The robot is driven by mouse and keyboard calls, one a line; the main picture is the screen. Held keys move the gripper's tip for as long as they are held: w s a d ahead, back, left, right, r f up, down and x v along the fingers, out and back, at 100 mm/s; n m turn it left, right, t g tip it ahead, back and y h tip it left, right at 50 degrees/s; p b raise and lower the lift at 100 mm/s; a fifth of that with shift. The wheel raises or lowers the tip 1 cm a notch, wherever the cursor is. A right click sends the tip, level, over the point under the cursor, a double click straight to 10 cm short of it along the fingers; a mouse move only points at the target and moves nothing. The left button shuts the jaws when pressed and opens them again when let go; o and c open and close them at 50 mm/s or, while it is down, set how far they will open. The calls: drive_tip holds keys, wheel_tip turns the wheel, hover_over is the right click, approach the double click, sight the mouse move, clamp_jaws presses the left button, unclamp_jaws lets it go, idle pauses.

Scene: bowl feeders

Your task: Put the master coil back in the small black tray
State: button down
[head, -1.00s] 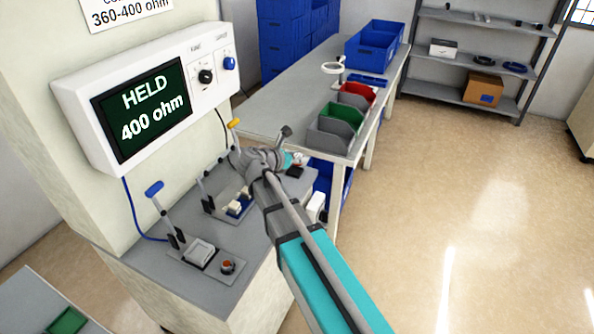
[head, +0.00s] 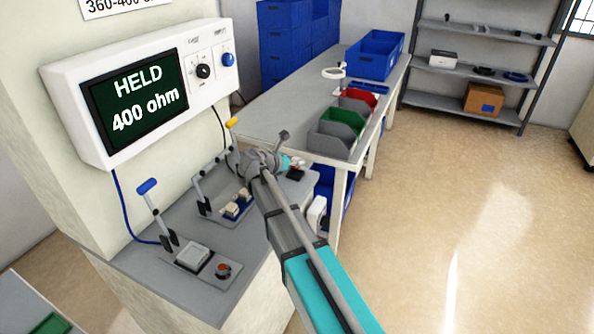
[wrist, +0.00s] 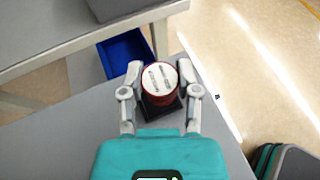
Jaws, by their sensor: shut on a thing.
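The master coil (wrist: 159,79), a red cylinder with a pale, marked top, is upright between the fingers of my gripper (wrist: 160,88) in the wrist view. My gripper is shut on it from both sides. The small black tray (wrist: 161,114) shows around the coil's lower edge; I cannot tell whether the coil rests in it or is just above. In the head view the black tray (head: 296,174) is at the far right end of the grey bench top, beside my gripper (head: 291,161). My arm hides much of that area.
Left of my arm stand two lever fixtures (head: 232,204) (head: 200,258) on the bench. The meter (head: 140,88) reads HELD 400 ohm. Behind is a table with green (head: 343,118), red and grey bins. A blue bin (wrist: 124,55) lies below the bench edge.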

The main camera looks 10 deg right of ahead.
sight(295, 175)
drive_tip(key=shift+w+f+b, duration=0.5)
drive_tip(key=shift+f+b, duration=0.2)
drive_tip(key=shift+s+f+b, duration=0.1)
drive_tip(key=shift+f+b, duration=1.25)
drive_tip(key=shift+f, duration=0.15)
drive_tip(key=shift+c, duration=1.7)
unclamp_jaws()
drive_tip(key=shift+r, duration=0.25)
drive_tip(key=shift+s+a+r, duration=0.1)
drive_tip(key=shift+a, duration=0.05)
drive_tip(key=p+v, duration=0.4)
drive_tip(key=v, duration=0.5)
drive_tip(key=shift+s+a+r, duration=0.2)
drive_tip(key=shift+a+r, duration=0.05)
drive_tip(key=shift+p+v, duration=0.35)
drive_tip(key=shift+v, duration=0.55)
